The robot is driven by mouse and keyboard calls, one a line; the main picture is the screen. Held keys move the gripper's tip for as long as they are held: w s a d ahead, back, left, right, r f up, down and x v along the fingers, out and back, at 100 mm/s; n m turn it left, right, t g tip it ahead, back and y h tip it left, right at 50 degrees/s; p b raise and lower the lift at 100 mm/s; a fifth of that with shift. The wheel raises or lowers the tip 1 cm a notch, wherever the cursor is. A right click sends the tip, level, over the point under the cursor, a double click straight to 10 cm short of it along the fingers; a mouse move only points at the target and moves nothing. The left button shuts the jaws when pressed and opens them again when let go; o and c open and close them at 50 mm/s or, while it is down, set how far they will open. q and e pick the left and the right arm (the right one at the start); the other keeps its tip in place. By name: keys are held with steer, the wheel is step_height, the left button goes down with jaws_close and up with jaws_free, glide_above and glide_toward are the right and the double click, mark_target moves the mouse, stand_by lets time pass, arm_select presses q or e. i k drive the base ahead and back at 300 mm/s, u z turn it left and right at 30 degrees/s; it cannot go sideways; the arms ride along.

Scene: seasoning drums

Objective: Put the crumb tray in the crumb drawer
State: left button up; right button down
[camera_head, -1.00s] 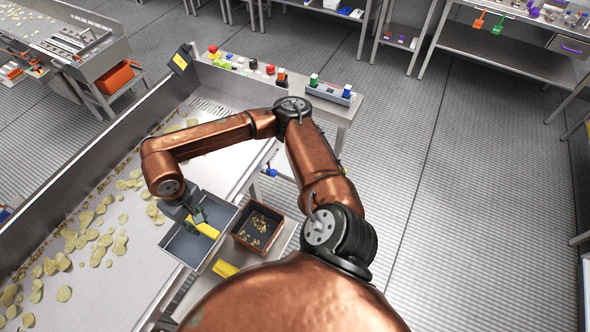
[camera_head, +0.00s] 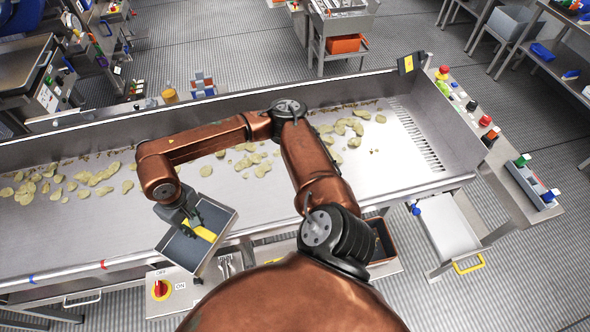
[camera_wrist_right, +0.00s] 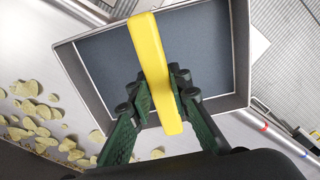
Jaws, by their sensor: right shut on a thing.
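The crumb tray (camera_head: 180,248) is a shallow grey rectangular tray with a dark inside and a yellow bar handle (camera_head: 203,231). My right gripper (camera_head: 193,222) is shut on this handle and holds the tray, tilted in the picture, over the front edge of the conveyor. The right wrist view shows the yellow handle (camera_wrist_right: 151,55) between the green fingers, with the tray floor (camera_wrist_right: 212,60) bare around it. An open drawer with a pale, bare inside (camera_head: 448,222) and a yellow handle (camera_head: 469,264) sticks out at the right, below the conveyor end. My left gripper is not in view.
Chips lie on the long steel conveyor (camera_head: 400,160). A reddish-brown bin (camera_head: 384,243) stands partly hidden behind my arm. A red knob on a yellow plate (camera_head: 160,289) sits on a panel at lower left. Floor (camera_head: 520,270) is free right of the drawer.

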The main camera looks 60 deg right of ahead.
mark_target(446, 230)
steer(key=u, duration=0.4)
steer(key=k, duration=1.65)
steer(key=z, duration=2.1)
steer(key=i, duration=0.5)
steer(key=z, duration=0.1)
